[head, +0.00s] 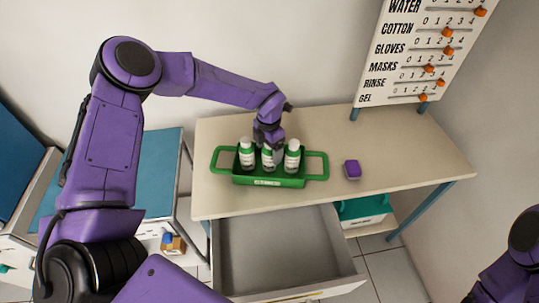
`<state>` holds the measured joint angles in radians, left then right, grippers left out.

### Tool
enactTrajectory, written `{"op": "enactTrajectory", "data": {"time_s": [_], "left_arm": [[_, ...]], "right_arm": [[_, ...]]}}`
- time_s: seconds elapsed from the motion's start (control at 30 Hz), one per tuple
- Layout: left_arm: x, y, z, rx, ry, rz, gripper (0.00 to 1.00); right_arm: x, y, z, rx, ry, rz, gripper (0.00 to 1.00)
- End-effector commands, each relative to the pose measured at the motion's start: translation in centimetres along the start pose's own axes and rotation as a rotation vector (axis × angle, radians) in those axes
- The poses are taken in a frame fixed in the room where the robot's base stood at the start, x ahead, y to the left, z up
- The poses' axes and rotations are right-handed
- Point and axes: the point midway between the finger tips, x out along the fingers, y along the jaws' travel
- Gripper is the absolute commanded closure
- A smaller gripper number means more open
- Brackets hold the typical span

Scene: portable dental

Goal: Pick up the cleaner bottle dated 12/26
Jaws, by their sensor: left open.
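A purple block (352,169) lies on the table (410,160) right of the carrier. An open empty drawer (275,250) juts out below the table front. A slider board (415,50) stands at the back right. A teal bin (362,208) sits under the table.

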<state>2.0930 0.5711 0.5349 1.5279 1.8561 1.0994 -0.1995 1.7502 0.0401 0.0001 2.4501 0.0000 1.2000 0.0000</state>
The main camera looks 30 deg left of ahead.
Motion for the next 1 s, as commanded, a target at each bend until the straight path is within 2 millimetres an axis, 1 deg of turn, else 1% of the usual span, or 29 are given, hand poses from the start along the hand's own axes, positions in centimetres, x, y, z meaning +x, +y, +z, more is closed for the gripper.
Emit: {"op": "enactTrajectory", "data": {"time_s": [0.07,0.1,0.17,0.2,0.27,0.3,0.53,0.67,0.77,0.8,0.87,1.0], "left_arm": [[0.0,0.0,0.0,0.000,0.000,0.000,0.18],[0.0,0.0,0.0,0.000,0.000,0.000,0.31],[0.0,0.0,0.0,0.000,0.000,0.000,0.51],[0.0,0.0,0.0,0.000,0.000,0.000,0.64],[0.0,0.0,0.0,0.000,0.000,0.000,0.83],[0.0,0.0,0.0,0.000,0.000,0.000,0.85],[-0.1,0.0,0.0,-0.001,-0.001,0.000,0.85],[-1.0,0.0,0.1,-0.001,-0.003,0.001,0.85],[-2.6,0.0,0.1,-0.001,-0.005,0.000,0.85],[-3.4,-0.2,-0.1,0.000,-0.006,-0.001,0.85],[-4.8,-1.1,-1.0,0.003,-0.007,-0.001,0.85],[-8.8,-3.5,-3.5,0.002,-0.008,-0.001,0.85]], "right_arm": [[0.1,0.0,0.0,0.000,0.000,0.000,0.49],[0.1,0.0,0.0,0.000,0.000,0.000,0.49],[0.1,0.0,0.0,0.000,0.000,0.000,0.49],[0.1,0.0,0.0,0.000,0.000,0.000,0.49],[0.1,0.0,0.0,0.000,0.000,0.000,0.49],[0.1,0.0,0.0,0.000,0.000,0.000,0.49],[0.1,0.0,0.0,0.000,0.000,0.000,0.49],[0.3,0.0,0.1,0.000,0.000,0.000,0.49],[0.8,-0.1,0.3,0.000,0.000,0.000,0.49],[1.1,-0.1,0.5,0.000,0.000,0.000,0.49],[1.8,-0.2,0.7,0.000,0.000,0.000,0.49],[3.1,-0.3,1.3,0.000,0.000,0.000,0.49]]}}
